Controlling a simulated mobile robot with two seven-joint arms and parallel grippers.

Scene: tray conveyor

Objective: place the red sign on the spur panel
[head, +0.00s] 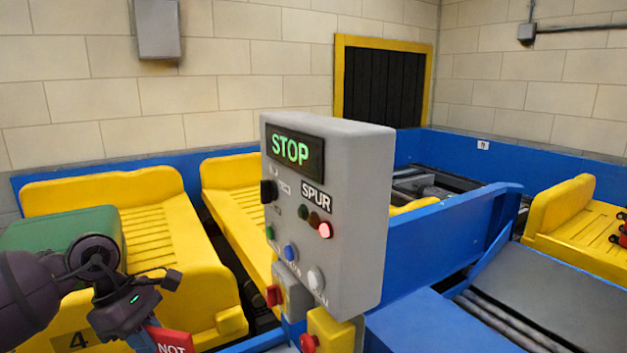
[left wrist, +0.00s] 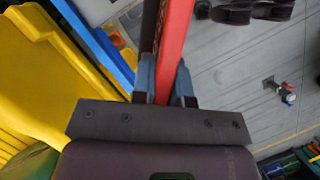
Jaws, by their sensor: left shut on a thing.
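The red sign (head: 172,341) shows at the bottom of the head view, with white lettering that reads "NOT"; the rest of it is cut off by the frame edge. My left gripper (head: 146,338) is shut on it. In the left wrist view the red sign (left wrist: 176,45) is seen edge-on between the blue fingertips of my left gripper (left wrist: 165,85). The grey spur panel (head: 355,215) stands upright to the right of the gripper, apart from the sign. It has a green "STOP" display, a "SPUR" label, a lit red lamp and several knobs. My right gripper is not in view.
Yellow trays (head: 150,235) stand on the left behind my arm, one carrying a green case (head: 50,232). A blue conveyor wall (head: 440,235) runs behind and right of the panel. Small boxes with red buttons (head: 330,328) sit below the panel. Grey floor (left wrist: 245,75) shows in the left wrist view.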

